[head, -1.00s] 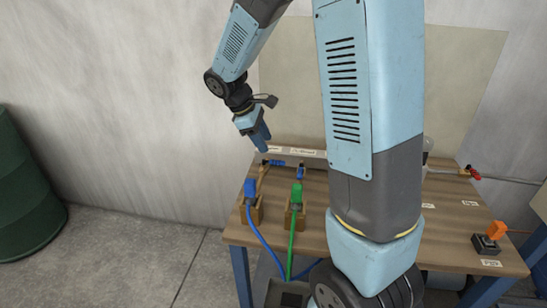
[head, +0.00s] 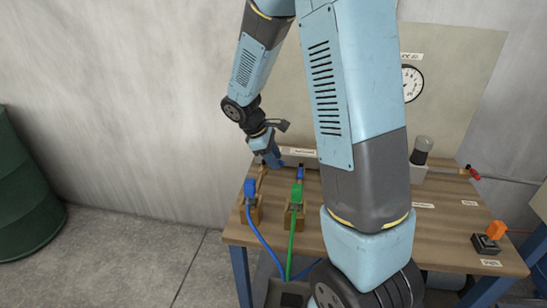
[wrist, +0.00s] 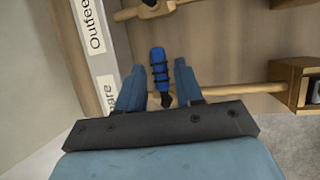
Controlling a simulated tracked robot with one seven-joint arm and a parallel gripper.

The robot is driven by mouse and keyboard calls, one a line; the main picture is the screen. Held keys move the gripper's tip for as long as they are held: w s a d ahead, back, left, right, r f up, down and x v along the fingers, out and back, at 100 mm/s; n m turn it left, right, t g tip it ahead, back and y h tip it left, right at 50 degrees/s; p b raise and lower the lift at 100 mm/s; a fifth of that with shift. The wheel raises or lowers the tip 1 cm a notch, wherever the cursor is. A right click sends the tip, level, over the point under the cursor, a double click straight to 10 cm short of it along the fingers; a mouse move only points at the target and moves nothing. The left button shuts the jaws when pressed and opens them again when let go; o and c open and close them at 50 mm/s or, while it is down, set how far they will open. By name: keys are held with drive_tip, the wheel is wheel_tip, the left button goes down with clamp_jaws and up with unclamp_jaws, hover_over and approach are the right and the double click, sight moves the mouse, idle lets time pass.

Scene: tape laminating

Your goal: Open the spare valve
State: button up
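The spare valve has a ribbed blue handle (wrist: 160,66), which lies crosswise to its brass pipe (wrist: 232,92) in the wrist view. A label partly reading "...pare" (wrist: 107,92) is on the rail beside it. My gripper (wrist: 160,82) is open, with one blue finger on each side of the handle and a visible gap to each. In the head view my gripper (head: 274,160) is low at the table's back left corner and covers most of this handle. The valve's brass body (head: 262,172) shows just below it.
A second valve with a blue handle (head: 300,172) stands close to the right, by the Outfeed label (wrist: 95,25). Blue (head: 250,187) and green (head: 297,192) hose connectors sit on wooden blocks in front.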

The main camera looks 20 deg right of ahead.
clamp_jaws()
